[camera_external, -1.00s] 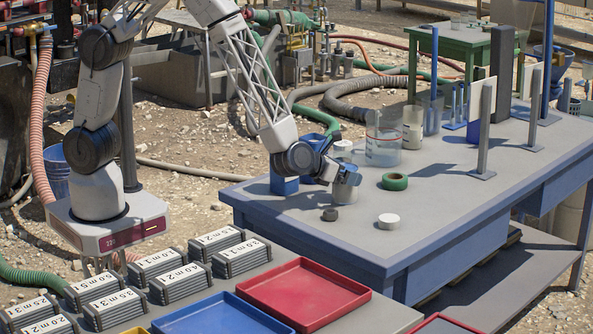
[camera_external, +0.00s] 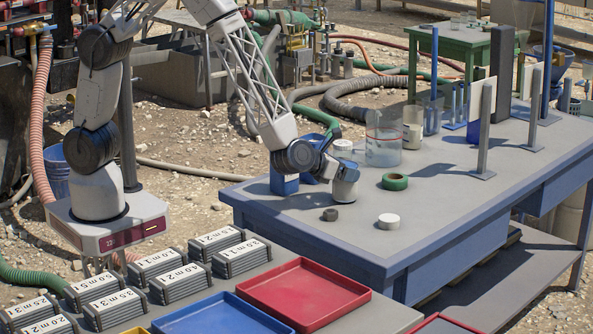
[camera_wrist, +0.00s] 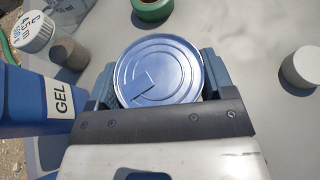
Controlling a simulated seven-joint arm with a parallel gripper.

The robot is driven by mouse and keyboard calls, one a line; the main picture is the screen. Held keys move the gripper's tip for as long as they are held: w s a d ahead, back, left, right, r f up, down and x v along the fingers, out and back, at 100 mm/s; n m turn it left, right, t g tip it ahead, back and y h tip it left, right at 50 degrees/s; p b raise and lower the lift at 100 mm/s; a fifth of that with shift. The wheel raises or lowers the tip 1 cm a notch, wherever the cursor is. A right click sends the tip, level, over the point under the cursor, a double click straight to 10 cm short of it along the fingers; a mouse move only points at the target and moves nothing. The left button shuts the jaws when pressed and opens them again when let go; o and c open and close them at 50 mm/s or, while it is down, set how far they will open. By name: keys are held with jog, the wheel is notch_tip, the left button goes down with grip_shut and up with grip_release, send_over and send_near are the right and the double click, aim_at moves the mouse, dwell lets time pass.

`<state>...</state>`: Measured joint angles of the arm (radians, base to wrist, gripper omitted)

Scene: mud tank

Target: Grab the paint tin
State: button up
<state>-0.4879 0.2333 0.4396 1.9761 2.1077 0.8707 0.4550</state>
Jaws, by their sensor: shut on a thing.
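The paint tin (camera_external: 345,188) is a small silvery metal can standing on the blue-edged grey workbench (camera_external: 300,218). In the wrist view its round ridged lid (camera_wrist: 159,72) fills the space between the fingers. My gripper (camera_external: 343,172) is shut on the tin, one finger on each side of it. In the wrist view the gripper (camera_wrist: 158,88) shows both fingers against the tin's sides. The lower part of the tin is hidden in the wrist view. I cannot tell whether its base touches the bench.
A blue container labelled GEL (camera_wrist: 42,102) is close on the left in the wrist view. Green tape (camera_external: 395,181), a white roll (camera_external: 389,220), a dark small cylinder (camera_external: 330,214) and a clear beaker (camera_external: 383,148) are nearby. The bench front is fairly clear.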

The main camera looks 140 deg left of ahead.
jog(key=shift+r, duration=4.65)
